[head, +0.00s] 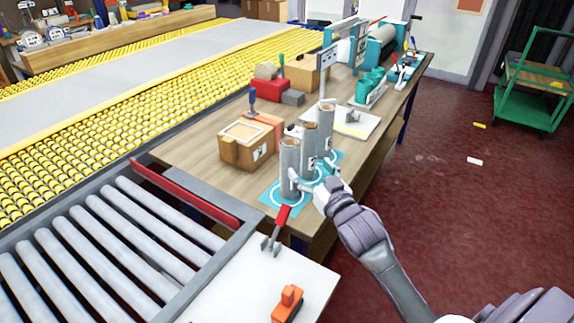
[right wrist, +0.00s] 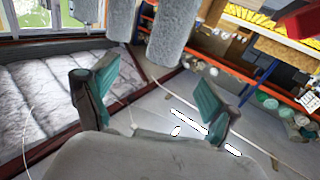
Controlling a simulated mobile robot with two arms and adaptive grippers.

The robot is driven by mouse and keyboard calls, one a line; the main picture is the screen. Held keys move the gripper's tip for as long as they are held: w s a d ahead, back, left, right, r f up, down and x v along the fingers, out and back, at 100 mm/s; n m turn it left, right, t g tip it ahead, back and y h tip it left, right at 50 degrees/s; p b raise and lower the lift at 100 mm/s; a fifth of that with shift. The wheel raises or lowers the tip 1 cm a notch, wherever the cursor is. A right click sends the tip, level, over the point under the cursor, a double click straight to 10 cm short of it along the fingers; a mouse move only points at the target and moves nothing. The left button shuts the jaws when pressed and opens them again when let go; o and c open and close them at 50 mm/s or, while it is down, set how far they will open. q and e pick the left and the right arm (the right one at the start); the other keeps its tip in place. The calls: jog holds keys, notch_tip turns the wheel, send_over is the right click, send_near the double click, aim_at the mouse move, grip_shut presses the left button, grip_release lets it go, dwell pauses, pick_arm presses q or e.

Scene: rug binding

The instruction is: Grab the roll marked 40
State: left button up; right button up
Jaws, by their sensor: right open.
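Three grey cylindrical rolls stand upright in a row on a teal mat with white rings: a near roll (head: 290,160), a middle roll (head: 309,145) and a far roll (head: 326,118). Small labels show on them, but I cannot read which is marked 40. My right gripper (head: 314,184) is open at the right side of the near and middle rolls, low by the mat. In the right wrist view the open fingers (right wrist: 155,78) have nothing between them, and grey rolls (right wrist: 174,32) show beyond them at the top. My left gripper is not in view.
The wooden table (head: 210,183) also holds a cardboard box (head: 246,152), a white board (head: 350,133) and teal equipment (head: 370,88). Red-handled pliers (head: 278,222) and an orange tool (head: 288,302) lie nearer. A roller conveyor (head: 110,235) runs at the left. Red floor is open at the right.

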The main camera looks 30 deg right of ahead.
aim_at(294, 155)
jog(key=w, duration=0.5)
jog(key=shift+d+f, duration=0.1)
jog(key=shift+w+p, duration=0.35)
jog(key=shift+w, duration=0.5)
jog(key=w, duration=0.3)
jog(key=shift+w+a+f, duration=0.15)
jog(key=shift+w+a, duration=0.1)
jog(key=shift+w, duration=0.1)
jog(key=shift+w+p, duration=0.2)
jog(key=shift+p, duration=0.1)
jog(key=shift+s, duration=0.1)
jog(key=shift+c, duration=0.5)
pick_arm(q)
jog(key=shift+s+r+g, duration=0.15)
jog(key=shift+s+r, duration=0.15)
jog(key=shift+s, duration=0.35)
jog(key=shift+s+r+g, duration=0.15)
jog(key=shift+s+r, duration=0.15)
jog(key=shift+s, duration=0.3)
pick_arm(e)
grip_shut()
